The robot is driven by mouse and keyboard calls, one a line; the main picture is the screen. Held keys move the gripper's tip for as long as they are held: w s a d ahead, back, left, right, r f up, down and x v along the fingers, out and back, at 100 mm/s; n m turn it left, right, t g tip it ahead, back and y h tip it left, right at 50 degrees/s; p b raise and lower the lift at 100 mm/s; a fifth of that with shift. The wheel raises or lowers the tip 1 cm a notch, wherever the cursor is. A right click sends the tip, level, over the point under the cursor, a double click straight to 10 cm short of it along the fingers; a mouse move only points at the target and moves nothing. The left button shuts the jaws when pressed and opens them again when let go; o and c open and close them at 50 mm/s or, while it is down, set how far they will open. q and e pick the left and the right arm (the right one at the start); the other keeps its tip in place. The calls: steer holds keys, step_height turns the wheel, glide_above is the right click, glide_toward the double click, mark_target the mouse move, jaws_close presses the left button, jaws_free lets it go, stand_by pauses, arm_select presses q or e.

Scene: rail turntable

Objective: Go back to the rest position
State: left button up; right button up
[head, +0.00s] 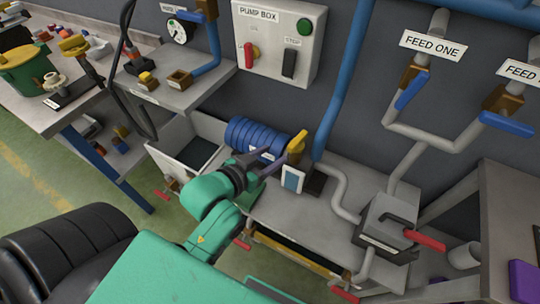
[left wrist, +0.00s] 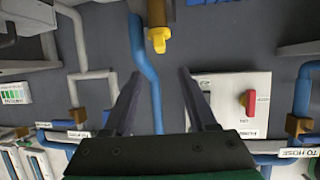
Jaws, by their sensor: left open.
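My left gripper (head: 274,161) is at the end of the green arm, above the grey bench and in front of the blue coiled hose. Its two dark fingers point toward the yellow-topped valve (head: 298,142). In the left wrist view my left gripper (left wrist: 156,82) has its fingers spread wide with nothing between them. The yellow valve handle (left wrist: 158,38) shows beyond the fingertips there, apart from them. My right gripper is not in either view.
A blue coiled hose (head: 255,138) and a grey bin (head: 193,150) lie behind and left of the gripper. The pump box (head: 276,45) is on the wall. A grey block with a red handle (head: 428,241) stands at right. Blue pipe (head: 343,80) rises behind the valve.

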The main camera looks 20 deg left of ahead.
arm_select(q)
steer(key=s+a+f+g+y, duration=0.3)
steer(key=s+a+f+g, duration=0.3)
steer(key=s+f+g, duration=0.5)
steer(key=s+f, duration=0.1)
steer(key=f, duration=1.2)
steer(key=s+f, duration=0.3)
steer(key=f, duration=1)
steer(key=s+a+f+g, duration=0.1)
steer(key=s+a+f, duration=0.2)
steer(key=s+f, duration=0.8)
steer(key=s, duration=0.4)
steer(key=shift+f, duration=0.3)
